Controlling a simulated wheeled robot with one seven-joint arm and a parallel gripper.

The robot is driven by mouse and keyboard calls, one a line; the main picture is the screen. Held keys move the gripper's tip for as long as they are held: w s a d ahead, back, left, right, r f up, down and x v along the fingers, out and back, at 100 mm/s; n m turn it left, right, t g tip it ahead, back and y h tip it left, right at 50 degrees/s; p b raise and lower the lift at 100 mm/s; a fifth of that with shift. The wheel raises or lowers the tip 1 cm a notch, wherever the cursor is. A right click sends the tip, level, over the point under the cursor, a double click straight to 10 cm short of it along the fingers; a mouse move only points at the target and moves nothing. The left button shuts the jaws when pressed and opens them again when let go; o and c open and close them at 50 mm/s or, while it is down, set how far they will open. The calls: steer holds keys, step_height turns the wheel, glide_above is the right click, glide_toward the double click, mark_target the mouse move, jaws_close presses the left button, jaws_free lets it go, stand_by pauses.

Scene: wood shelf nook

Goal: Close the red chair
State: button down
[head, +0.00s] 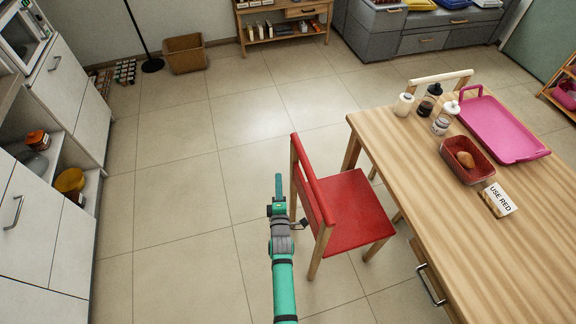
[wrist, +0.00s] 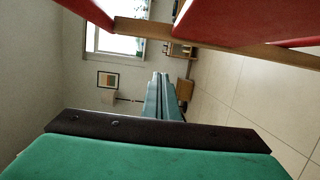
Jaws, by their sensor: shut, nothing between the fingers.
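The red chair (head: 347,210) stands upright on the floor, left of the wooden table (head: 470,229). Its seat points toward the table and its red backrest (head: 312,184) is on the left side. Most of the chair sits outside the table's edge. My gripper (head: 279,183) is just left of the backrest, pointing away from me. In the wrist view my gripper's fingers (wrist: 162,95) are together and hold nothing. The chair's red panels (wrist: 230,22) and a wooden post cross the top of the wrist view, close to the fingers. I cannot tell whether they touch.
On the table are a pink tray (head: 508,132), a red dish (head: 457,172), several bottles and a "USE RED" sign (head: 497,199). Another chair (head: 440,79) is at the far side. White cabinets (head: 45,225) line the left. The floor between is clear.

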steer(key=w+d, duration=0.3)
steer(key=w, duration=0.4)
steer(key=shift+w+d, duration=0.2)
steer(key=shift+w, duration=0.1)
steer(key=shift+w, duration=0.15)
stand_by(0.5)
